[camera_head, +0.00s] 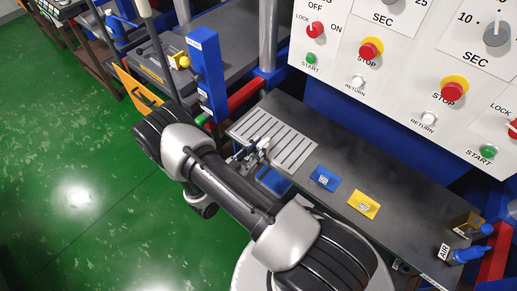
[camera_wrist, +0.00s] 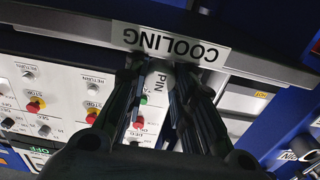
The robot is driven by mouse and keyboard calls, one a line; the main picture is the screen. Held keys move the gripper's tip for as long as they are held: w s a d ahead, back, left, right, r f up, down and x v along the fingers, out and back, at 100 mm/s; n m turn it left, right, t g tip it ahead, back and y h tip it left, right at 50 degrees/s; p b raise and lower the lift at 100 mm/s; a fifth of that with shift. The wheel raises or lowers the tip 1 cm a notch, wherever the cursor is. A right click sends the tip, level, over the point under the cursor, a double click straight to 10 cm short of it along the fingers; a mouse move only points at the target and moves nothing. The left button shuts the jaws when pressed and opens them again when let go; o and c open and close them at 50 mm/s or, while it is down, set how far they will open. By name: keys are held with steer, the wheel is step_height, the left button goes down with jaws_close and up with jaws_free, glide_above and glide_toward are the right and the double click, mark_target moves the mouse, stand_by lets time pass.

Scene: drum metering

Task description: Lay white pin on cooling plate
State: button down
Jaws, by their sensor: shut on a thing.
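My gripper (camera_head: 262,147) is at the near edge of the slotted grey cooling plate (camera_head: 291,150), above the table's left part. Most of the pin is hidden by the fingers. A white COOLING label (camera_wrist: 170,43) lies just beyond the fingertips in the wrist view. I cannot tell whether the pin touches the plate. In the head view the pin is too small to make out.
A blue tray (camera_head: 272,181) lies just below my gripper. A blue tag (camera_head: 324,179) and a yellow tag (camera_head: 365,204) lie to the right on the dark table. A blue post (camera_head: 207,77) stands at left. The control panel (camera_head: 400,75) rises behind. A blue bottle-like tool (camera_head: 467,255) is far right.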

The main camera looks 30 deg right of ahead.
steer(key=shift+s+f, duration=0.1)
steer(key=shift+f, duration=0.8)
steer(key=c, duration=1.5)
jaws_free()
steer(key=shift+a, duration=0.1)
steer(key=shift+o, duration=1.1)
steer(key=shift+a, duration=0.35)
steer(key=v, duration=0.6)
steer(key=s+d+r+m+g+y, duration=0.1)
steer(key=s+r+m+g+y, duration=0.35)
steer(key=r+m, duration=0.8)
steer(key=s+d+r+m+g+y, duration=0.1)
steer(key=s+r+m+g+y, duration=0.5)
steer(key=m, duration=1.2)
steer(key=s+a+r+m+t+y, duration=0.3)
steer(key=r+m, duration=0.4)
steer(key=m, duration=0.6)
steer(key=s+a+r+m+t+y, duration=0.3)
steer(key=r+m+t, duration=0.3)
steer(key=m, duration=0.8)
steer(key=shift+s+a+r+y, duration=0.3)
steer(key=shift+a+r+y, duration=0.05)
steer(key=shift+a+r, duration=0.3)
